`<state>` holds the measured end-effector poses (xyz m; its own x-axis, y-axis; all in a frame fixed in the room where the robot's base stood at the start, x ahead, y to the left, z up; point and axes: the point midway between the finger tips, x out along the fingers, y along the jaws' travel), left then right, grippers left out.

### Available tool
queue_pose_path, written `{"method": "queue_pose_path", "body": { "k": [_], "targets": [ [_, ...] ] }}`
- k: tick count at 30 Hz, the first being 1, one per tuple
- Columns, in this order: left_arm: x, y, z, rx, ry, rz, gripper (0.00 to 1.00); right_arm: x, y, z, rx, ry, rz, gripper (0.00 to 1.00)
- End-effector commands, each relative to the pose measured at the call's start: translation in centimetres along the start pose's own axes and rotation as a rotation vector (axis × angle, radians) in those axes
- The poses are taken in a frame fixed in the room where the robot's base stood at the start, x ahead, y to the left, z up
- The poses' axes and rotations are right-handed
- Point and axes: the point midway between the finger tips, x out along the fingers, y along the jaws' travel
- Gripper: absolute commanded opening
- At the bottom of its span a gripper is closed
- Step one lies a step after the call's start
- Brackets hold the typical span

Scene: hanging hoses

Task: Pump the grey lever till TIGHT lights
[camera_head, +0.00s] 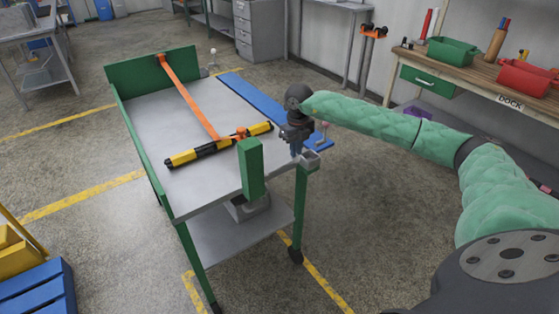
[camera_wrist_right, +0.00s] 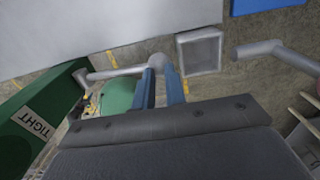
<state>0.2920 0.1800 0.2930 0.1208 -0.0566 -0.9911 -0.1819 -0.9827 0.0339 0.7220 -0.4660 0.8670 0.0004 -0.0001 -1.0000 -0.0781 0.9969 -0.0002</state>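The grey lever (camera_wrist_right: 115,73) shows in the right wrist view as a thin rod with a rounded end, running left toward a green post (camera_wrist_right: 62,100). A plate reading TIGHT (camera_wrist_right: 35,122) is on the green post; it looks pale, with no clear glow. My right gripper (camera_wrist_right: 160,82) has its two blue fingers closed around the lever's rounded end. In the head view my right gripper (camera_head: 297,152) points down at the cart's near right corner, beside the green post (camera_head: 251,168), and hides most of the lever. My left gripper is not in view.
The cart (camera_head: 150,110) carries an orange strap (camera_head: 188,98) and a yellow-black bar (camera_head: 218,145). A blue board (camera_head: 262,102) lies along its far right side. A square grey socket (camera_wrist_right: 200,52) and another grey rod (camera_wrist_right: 262,49) are near the gripper. A workbench (camera_head: 470,75) stands at right.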

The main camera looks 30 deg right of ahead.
Motion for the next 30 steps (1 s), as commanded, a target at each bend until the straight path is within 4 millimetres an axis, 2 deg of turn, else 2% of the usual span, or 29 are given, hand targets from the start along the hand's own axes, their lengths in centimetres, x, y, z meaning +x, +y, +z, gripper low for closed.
{"method": "queue_pose_path", "body": {
  "k": [8,16,30],
  "targets": [
    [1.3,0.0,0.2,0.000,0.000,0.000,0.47,1.9,0.0,0.0,0.000,0.001,0.000,0.13],
    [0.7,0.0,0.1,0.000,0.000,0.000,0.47,0.7,0.0,0.0,0.000,0.000,0.000,0.13],
    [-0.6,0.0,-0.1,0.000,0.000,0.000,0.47,-2.7,0.3,0.0,0.000,0.000,0.000,0.13]
  ]
}}
